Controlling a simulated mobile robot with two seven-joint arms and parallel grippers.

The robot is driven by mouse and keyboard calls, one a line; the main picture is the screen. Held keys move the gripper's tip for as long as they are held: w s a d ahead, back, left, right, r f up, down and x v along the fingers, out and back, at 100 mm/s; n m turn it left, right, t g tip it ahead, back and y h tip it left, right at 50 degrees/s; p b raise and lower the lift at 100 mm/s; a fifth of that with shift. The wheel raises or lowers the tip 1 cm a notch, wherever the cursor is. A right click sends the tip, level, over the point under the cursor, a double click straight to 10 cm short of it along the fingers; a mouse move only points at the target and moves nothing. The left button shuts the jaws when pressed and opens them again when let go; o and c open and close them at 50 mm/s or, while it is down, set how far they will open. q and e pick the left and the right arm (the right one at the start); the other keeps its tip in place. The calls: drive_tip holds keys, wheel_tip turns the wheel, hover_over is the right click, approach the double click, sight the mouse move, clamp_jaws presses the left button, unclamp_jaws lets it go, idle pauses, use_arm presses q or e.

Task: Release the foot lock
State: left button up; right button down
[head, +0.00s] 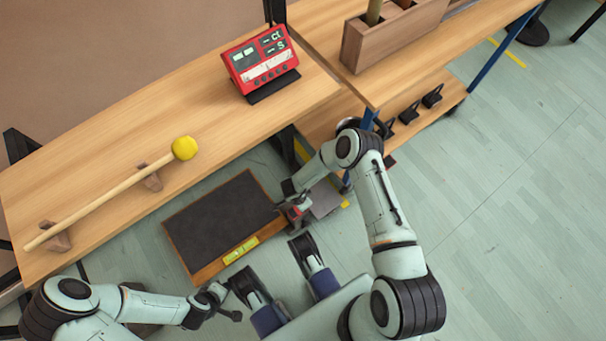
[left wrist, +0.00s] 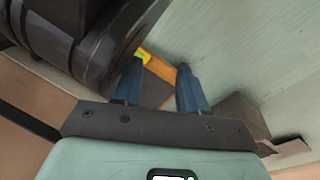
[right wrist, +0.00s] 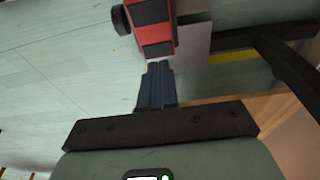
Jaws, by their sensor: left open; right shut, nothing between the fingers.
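A red block with dark panels and a black knob (right wrist: 152,25) shows at the top of the right wrist view, beside a grey plate (right wrist: 195,45). It is likely the foot lock. In the head view its red part (head: 297,209) is small and partly hidden by my right wrist, with the grey plate (head: 325,200) to its right. My right gripper (right wrist: 158,68) is shut and empty, its tips close to the red block's lower end; I cannot tell whether they touch.
A dark board with wooden edging and a yellow label (head: 220,225) lies on the floor. A lower shelf (head: 318,122) is close to my right arm.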

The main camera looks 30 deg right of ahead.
sight(298, 210)
use_arm(q)
drive_tip(key=w+d+r+t+p, duration=0.1)
drive_tip(key=w+r+p, duration=0.1)
drive_tip(key=r, duration=0.3)
drive_tip(key=shift+w+d+p, duration=0.15)
drive_tip(key=shift+w+p, duration=0.25)
drive_tip(key=shift+w, duration=0.1)
use_arm(e)
wheel_tip(298, 210, up, 10)
drive_tip(key=a, duration=0.2)
drive_tip(key=shift+s+a, duration=0.15)
use_arm(q)
drive_tip(key=shift+r, duration=0.1)
use_arm(e)
drive_tip(key=shift+f, duration=0.1)
